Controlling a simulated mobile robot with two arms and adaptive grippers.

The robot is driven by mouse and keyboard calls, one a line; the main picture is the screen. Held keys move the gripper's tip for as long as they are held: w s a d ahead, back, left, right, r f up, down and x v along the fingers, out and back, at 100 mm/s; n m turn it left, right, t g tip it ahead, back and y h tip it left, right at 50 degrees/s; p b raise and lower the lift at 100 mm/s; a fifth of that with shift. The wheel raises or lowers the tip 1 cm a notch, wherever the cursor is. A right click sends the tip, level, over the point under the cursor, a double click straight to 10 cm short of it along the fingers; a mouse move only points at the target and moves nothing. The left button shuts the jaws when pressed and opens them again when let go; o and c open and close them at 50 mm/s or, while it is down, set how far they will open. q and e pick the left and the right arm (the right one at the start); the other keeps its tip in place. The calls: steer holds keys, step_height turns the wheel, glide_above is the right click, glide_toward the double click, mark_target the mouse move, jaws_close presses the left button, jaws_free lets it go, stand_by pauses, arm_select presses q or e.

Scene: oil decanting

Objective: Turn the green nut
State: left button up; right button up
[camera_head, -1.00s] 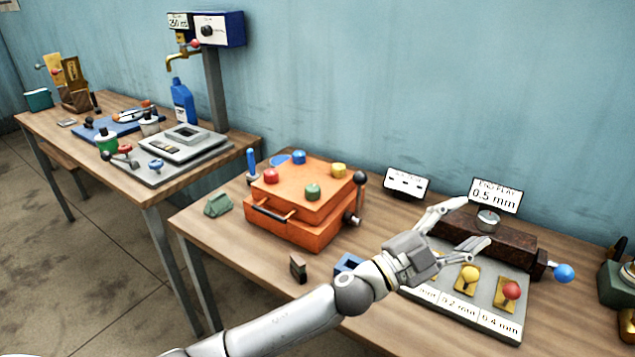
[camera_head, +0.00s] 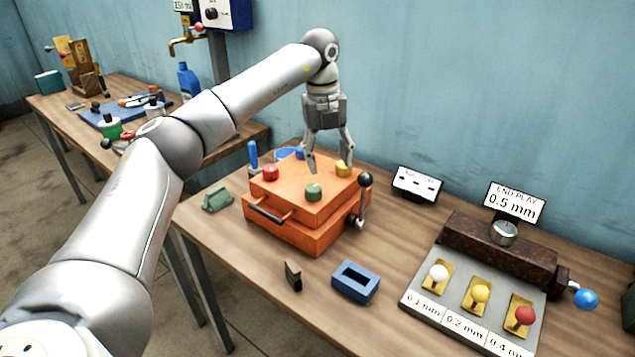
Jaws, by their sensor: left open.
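The green nut (camera_head: 313,192) is a round green knob on top of the orange box (camera_head: 285,201), near its front right corner. A red nut (camera_head: 270,173), a yellow nut (camera_head: 344,169) and a blue nut (camera_head: 300,153) sit near the other corners. My left gripper (camera_head: 330,172) points down over the back part of the box top, its fingers spread. It is open and empty, behind the green nut and beside the yellow one. My right gripper is out of view.
A black-knobbed lever (camera_head: 363,192) stands at the box's right side. A blue frame block (camera_head: 355,282) and a small dark block (camera_head: 293,275) lie in front. A grey plate (camera_head: 420,287) with coloured knobs and an "END PLAY 0.5 mm" display (camera_head: 514,203) are at right.

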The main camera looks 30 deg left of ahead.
mark_target(313, 188)
arm_select(q)
steer(key=shift+n+y, duration=0.4)
steer(key=shift+n, duration=0.1)
steer(key=a+f, duration=0.1)
steer(key=f, duration=0.1)
steer(key=a+f+p, duration=0.1)
steer(key=f, duration=0.2)
steer(key=s+a+f, duration=0.1)
steer(key=f, duration=0.1)
steer(key=shift+a+f, duration=0.2)
steer(key=shift+f, duration=0.05)
steer(key=shift+f+p, duration=0.3)
steer(key=shift+f, duration=0.4)
steer(key=c, duration=1)
